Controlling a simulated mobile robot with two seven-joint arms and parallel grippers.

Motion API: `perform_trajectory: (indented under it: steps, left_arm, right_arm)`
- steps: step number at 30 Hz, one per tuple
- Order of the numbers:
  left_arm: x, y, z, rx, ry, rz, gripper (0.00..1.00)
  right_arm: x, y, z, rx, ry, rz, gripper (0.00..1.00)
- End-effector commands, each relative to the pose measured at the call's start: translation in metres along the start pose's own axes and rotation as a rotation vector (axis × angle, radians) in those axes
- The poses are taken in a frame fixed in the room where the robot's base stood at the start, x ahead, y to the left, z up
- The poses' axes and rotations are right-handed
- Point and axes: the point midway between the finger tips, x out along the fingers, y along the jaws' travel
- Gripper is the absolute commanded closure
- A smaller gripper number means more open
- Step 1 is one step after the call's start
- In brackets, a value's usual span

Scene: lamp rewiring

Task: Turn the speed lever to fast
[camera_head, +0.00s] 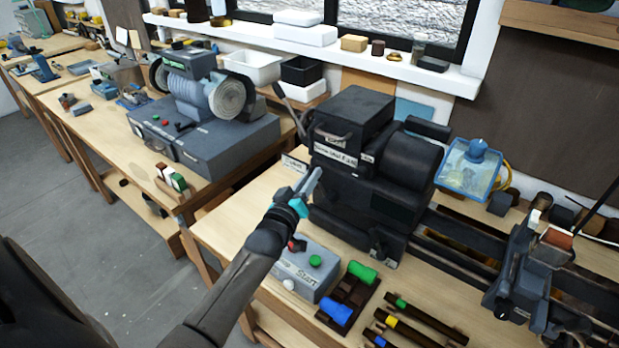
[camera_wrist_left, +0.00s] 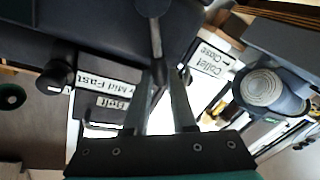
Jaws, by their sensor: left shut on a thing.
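The dark lathe headstock (camera_head: 365,165) stands on the bench in the head view. Its white speed label (camera_head: 336,153) reads something like "Slow Mid Fast", and "Mid Fast" (camera_wrist_left: 108,82) is legible in the wrist view. My left gripper (camera_head: 314,180) is at the headstock's left front, a little below and left of that label. In the wrist view, its fingers (camera_wrist_left: 162,78) close on a thin grey lever (camera_wrist_left: 156,45) with a dark rounded part at the top, to the right of the label. The fingers hide part of the lever, and its exact setting cannot be told.
A "Collet Close" label (camera_wrist_left: 208,60) is right of the fingers in the wrist view. A grey box with a green button marked Start (camera_head: 306,266) sits below my forearm. Coloured-handled tools (camera_head: 400,320) lie at the front. A grinder (camera_head: 205,95) stands on the left bench.

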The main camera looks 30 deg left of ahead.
Motion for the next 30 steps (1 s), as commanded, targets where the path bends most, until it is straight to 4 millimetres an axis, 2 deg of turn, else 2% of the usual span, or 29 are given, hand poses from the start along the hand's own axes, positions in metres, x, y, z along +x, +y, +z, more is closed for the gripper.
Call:
perform_trajectory:
  steps: [19, 30]
  left_arm:
    - [-0.001, 0.002, 0.001, 0.025, 0.004, 0.002, 1.00]
    - [-0.005, 0.020, 0.004, 0.244, 0.048, 0.029, 1.00]
  right_arm:
    - [-0.001, 0.000, 0.000, 0.000, 0.000, 0.000, 0.50]
    - [-0.004, 0.000, 0.000, 0.000, 0.000, 0.000, 0.50]
